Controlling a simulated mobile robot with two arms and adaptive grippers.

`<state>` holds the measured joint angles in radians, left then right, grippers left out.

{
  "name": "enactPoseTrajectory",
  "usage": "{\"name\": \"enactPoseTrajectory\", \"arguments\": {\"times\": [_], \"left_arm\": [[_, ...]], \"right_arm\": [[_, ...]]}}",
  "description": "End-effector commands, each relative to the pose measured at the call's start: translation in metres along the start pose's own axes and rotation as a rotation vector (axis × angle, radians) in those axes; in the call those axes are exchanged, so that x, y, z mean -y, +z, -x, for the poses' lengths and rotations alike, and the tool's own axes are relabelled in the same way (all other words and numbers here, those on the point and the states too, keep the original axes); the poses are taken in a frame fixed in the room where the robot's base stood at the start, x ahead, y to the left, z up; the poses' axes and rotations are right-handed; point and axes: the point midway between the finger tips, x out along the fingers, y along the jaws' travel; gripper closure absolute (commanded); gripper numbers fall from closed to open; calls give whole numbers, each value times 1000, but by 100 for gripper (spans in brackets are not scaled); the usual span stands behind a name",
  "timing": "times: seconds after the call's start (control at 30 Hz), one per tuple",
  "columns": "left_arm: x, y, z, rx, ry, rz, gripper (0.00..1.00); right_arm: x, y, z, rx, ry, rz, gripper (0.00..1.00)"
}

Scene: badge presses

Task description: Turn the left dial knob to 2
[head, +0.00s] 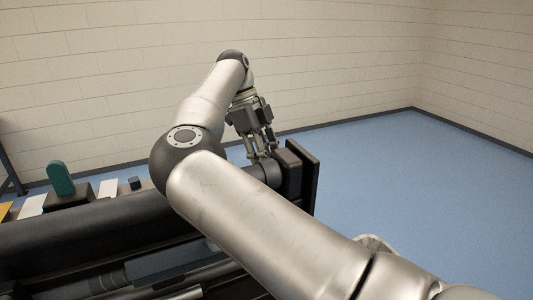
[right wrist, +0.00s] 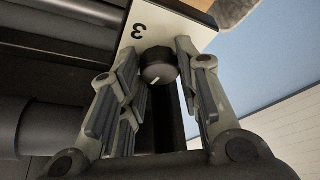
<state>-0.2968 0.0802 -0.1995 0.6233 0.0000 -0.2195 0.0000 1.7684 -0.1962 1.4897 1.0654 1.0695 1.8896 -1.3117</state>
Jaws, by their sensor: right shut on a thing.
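A dark round dial knob (right wrist: 157,68) with a short white pointer mark sits on a white panel (right wrist: 190,32) in the right wrist view. An upside-down 3 is printed on the panel beside the knob. I cannot tell whether this is the left knob, as no other knob shows. My right gripper (head: 264,152) is at the far end of the dark machine in the head view. Its fingers are on both sides of the knob and shut on it. The knob is hidden in the head view. My left gripper is not in view.
A long dark machine body (head: 90,232) runs across the lower left, with a dark end plate (head: 309,178) beside my gripper. A green upright part (head: 61,179) stands at the left. Blue floor (head: 430,180) to the right is clear.

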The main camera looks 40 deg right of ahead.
Motion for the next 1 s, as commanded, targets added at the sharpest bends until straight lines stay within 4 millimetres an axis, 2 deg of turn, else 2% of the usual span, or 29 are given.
{"name": "enactPoseTrajectory", "arguments": {"times": [0.1, 0.4, 0.7, 1.0], "left_arm": [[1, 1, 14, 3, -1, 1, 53], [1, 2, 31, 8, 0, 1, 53], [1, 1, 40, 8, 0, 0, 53], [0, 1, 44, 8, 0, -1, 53]], "right_arm": [[1, -2, 4, -1, 38, -87, 93], [3, -2, 2, -1, 134, -322, 93], [4, -2, 1, 1, 205, -496, 93], [4, -1, 1, 3, 236, -574, 93]]}}
